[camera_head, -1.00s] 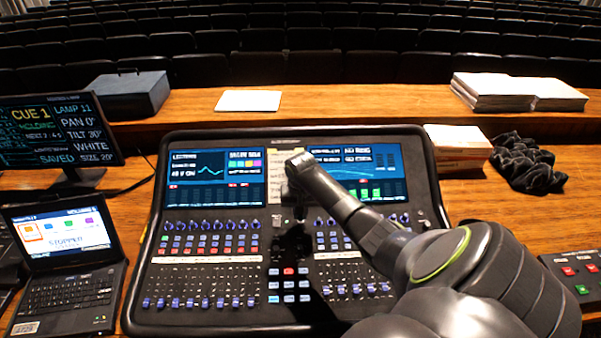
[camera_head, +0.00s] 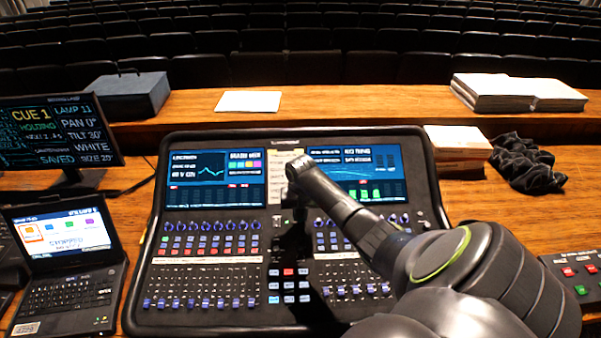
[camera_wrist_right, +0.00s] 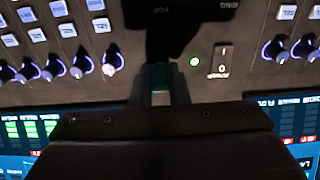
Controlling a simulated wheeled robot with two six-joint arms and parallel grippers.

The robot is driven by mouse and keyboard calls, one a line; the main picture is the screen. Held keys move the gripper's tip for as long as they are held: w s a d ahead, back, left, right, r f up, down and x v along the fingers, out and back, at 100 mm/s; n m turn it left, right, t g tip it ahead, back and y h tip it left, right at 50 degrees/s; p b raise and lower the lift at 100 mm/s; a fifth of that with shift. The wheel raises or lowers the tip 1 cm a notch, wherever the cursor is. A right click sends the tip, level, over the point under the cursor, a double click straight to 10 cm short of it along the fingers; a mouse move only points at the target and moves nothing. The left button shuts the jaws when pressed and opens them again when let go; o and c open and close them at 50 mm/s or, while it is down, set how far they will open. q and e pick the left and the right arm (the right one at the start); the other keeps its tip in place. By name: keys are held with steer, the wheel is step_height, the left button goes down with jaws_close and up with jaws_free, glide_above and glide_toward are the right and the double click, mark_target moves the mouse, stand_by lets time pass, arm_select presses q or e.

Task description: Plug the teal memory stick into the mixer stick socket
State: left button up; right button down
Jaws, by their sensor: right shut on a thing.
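The mixer (camera_head: 146,270) is a large dark console with two screens and rows of blue knobs and faders. My right gripper (camera_head: 295,218) is over its middle, below the gap between the screens, mostly dark and in shadow. In the right wrist view, its fingers (camera_wrist_right: 162,88) are shut on the teal memory stick (camera_wrist_right: 160,76), of which only a small teal and grey part shows. The fingers are close to the panel, beside a green light and a rocker switch (camera_wrist_right: 222,62). I cannot make out the stick socket; dark shadow covers the panel ahead of the fingers. My left gripper is not in view.
A laptop (camera_head: 66,290) and a cue monitor (camera_head: 55,135) stand left of the mixer. A small button box (camera_head: 575,275) is at the right edge. Knobs surround the gripper.

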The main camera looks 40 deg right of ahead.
steer(key=shift+f, duration=0.3)
steer(key=c, duration=1.3)
jaws_free()
steer(key=shift+r, duration=0.1)
steer(key=r, duration=0.5)
steer(key=s+r+b, duration=0.1)
steer(key=r, duration=0.5)
steer(key=a+r+b, duration=0.1)
steer(key=r, duration=0.5)
steer(key=shift+s+a+r, duration=0.1)
steer(key=shift+s+r, duration=0.05)
steer(key=shift+s, duration=0.1)
